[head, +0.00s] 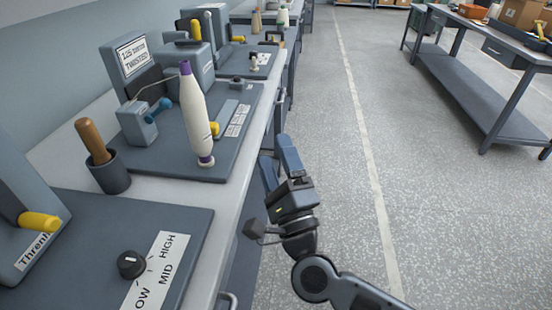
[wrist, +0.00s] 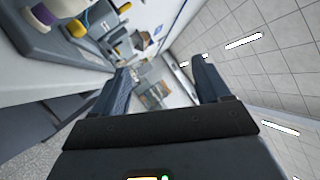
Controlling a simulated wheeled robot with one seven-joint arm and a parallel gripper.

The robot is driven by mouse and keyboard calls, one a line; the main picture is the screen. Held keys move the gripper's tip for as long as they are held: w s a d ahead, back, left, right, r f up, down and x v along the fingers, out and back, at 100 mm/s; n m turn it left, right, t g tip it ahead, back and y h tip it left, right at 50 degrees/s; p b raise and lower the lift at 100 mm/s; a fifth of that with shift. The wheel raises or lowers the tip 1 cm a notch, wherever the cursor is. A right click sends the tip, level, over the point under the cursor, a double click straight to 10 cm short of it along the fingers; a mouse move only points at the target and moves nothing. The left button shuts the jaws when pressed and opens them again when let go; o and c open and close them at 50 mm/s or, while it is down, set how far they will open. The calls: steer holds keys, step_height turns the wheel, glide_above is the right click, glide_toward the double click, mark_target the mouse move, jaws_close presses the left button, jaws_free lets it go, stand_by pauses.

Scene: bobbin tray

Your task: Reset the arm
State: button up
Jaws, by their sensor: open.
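My gripper (head: 279,160) is at the lower middle of the head view, over the floor just right of the workbench edge. Its two blue fingers are spread apart with nothing between them. In the wrist view the two fingers (wrist: 163,88) stand well apart, with the ceiling, the floor and distant furniture behind them. My arm reaches up from the bottom right of the head view, folded at the elbow. The gripper appears apart from the bench.
The workbench (head: 215,205) on the left holds a white bobbin with purple ends (head: 194,110), a cup (head: 109,174) with a wooden handle, a dial (head: 130,264) and machines with yellow handles. Another table (head: 480,92) stands far right. The floor (head: 345,150) between is clear.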

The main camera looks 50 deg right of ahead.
stand_by(0.3)
steer(key=s+a+f+n+g+y, duration=0.1)
steer(key=s+a+n+g+y, duration=0.1)
steer(key=s+n, duration=0.7)
steer(key=s+a+f+n+g+y, duration=0.1)
steer(key=s+a+n+y, duration=0.3)
steer(key=s+n, duration=0.5)
steer(key=s+a+f+n+g+y, duration=0.2)
steer(key=s+a+f+n+y, duration=0.1)
steer(key=s+n, duration=0.6)
steer(key=s+y, duration=0.1)
steer(key=s, duration=0.1)
steer(key=shift+s+a+g, duration=0.3)
steer(key=shift+s+a, duration=0.05)
steer(key=shift+a, duration=0.05)
